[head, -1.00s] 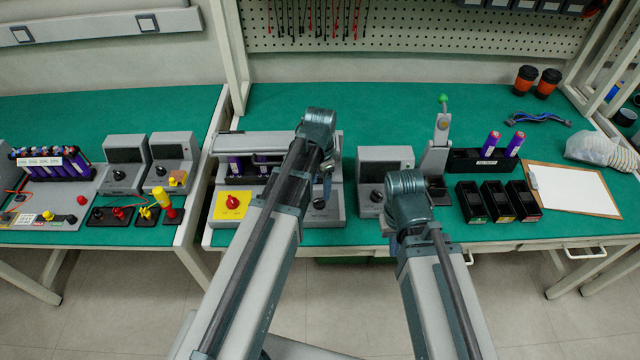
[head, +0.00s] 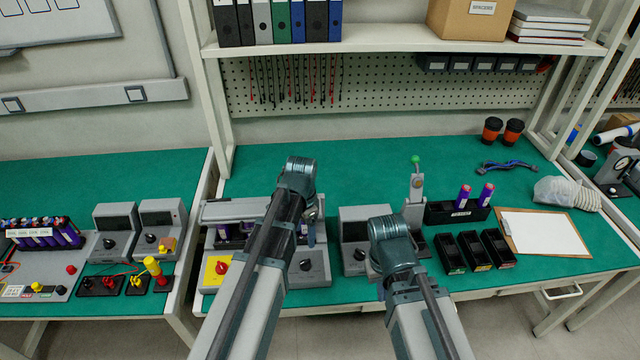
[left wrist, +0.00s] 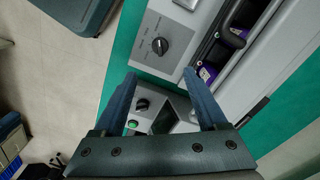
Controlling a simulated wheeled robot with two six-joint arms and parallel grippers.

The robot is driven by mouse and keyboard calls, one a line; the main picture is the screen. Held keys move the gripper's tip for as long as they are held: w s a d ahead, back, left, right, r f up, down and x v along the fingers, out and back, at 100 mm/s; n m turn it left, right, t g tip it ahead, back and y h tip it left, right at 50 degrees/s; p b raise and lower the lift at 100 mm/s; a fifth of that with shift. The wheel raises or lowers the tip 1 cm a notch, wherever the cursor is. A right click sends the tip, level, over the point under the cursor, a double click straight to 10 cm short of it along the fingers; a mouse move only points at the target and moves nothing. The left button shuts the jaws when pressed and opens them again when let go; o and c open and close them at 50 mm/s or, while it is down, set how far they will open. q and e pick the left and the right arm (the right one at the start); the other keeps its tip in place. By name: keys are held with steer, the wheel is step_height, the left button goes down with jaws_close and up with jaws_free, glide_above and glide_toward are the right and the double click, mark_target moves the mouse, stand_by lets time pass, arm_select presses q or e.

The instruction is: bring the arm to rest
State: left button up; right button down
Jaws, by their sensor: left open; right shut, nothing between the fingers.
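My left gripper (head: 312,232) hangs below the wrist joint of my left arm in the head view, mostly hidden by that arm. It is over the front of the grey device with the yellow panel and red knob (head: 221,268). In the left wrist view my left gripper (left wrist: 160,76) has its two blue fingers spread apart, with nothing held between them. A grey panel with a black knob (left wrist: 160,46) lies beyond the fingertips. My right arm ends at a wrist joint (head: 390,236) before a grey meter box (head: 352,216); its gripper is shut and empty, largely hidden behind the wrist.
Black bins (head: 474,252), a black holder (head: 441,213) with purple cells, and a clipboard (head: 545,232) are right of my right arm. A grey lever press (head: 416,190) stands close behind it. The green bench top (head: 360,165) is clear toward the back.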

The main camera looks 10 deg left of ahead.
arm_select(q)
steer(key=s+d+n+y, duration=0.1)
steer(key=s+d+n, duration=0.4)
steer(key=s+d, duration=0.5)
steer(key=s, duration=0.4)
steer(key=shift+s+d, duration=0.3)
steer(key=shift+s, duration=0.05)
steer(key=shift+a+r, duration=0.1)
